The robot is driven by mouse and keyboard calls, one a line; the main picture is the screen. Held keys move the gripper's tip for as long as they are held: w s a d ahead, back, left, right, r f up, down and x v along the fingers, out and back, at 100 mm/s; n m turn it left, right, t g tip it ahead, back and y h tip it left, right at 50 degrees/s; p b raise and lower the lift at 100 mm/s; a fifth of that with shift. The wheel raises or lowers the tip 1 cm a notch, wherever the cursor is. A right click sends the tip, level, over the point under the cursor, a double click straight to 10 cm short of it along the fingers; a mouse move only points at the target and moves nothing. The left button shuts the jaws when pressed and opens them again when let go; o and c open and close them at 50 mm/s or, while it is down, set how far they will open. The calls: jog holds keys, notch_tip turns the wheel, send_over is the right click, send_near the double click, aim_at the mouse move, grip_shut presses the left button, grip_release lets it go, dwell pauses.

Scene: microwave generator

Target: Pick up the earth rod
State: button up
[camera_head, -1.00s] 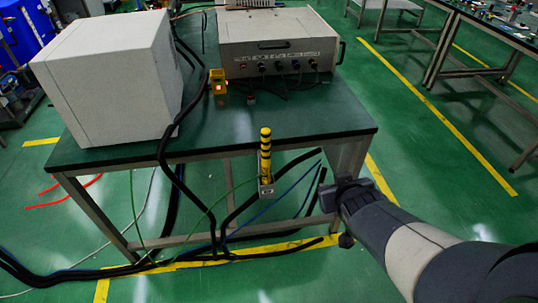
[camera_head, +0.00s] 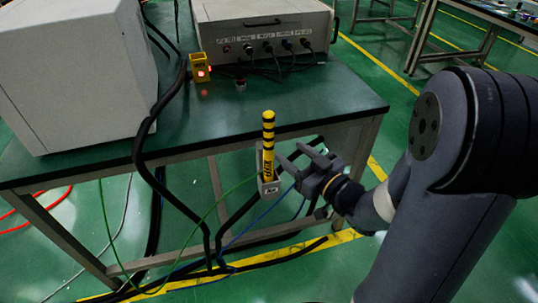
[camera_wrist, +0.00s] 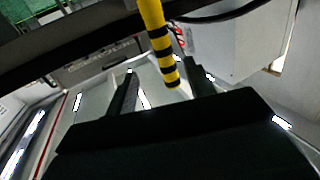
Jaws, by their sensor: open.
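The earth rod (camera_head: 268,135) is yellow with black bands near its tip. It stands upright in a small grey holder (camera_head: 269,187) at the table's front edge. My gripper (camera_head: 293,157) is open and empty, just to the right of the rod's lower part in the head view. In the wrist view the rod (camera_wrist: 157,42) comes down from the top edge, its banded end lying in the gap between the two fingers of my gripper (camera_wrist: 160,85). I cannot tell whether the fingers reach around it.
The table (camera_head: 330,100) has a dark green top. It bears a large white box (camera_head: 75,75), a grey instrument case (camera_head: 262,40) and a yellow device (camera_head: 201,68) with a red light. Black cables (camera_head: 150,130) and a green wire (camera_head: 108,225) hang in front, left of the rod.

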aim_at(272, 139)
jog(key=shift+b+x, duration=0.35)
jog(key=shift+x, duration=4.3)
jog(key=shift+s+a, duration=0.1)
jog(key=shift+s, duration=0.05)
jog(key=shift+c, duration=0.3)
grip_shut()
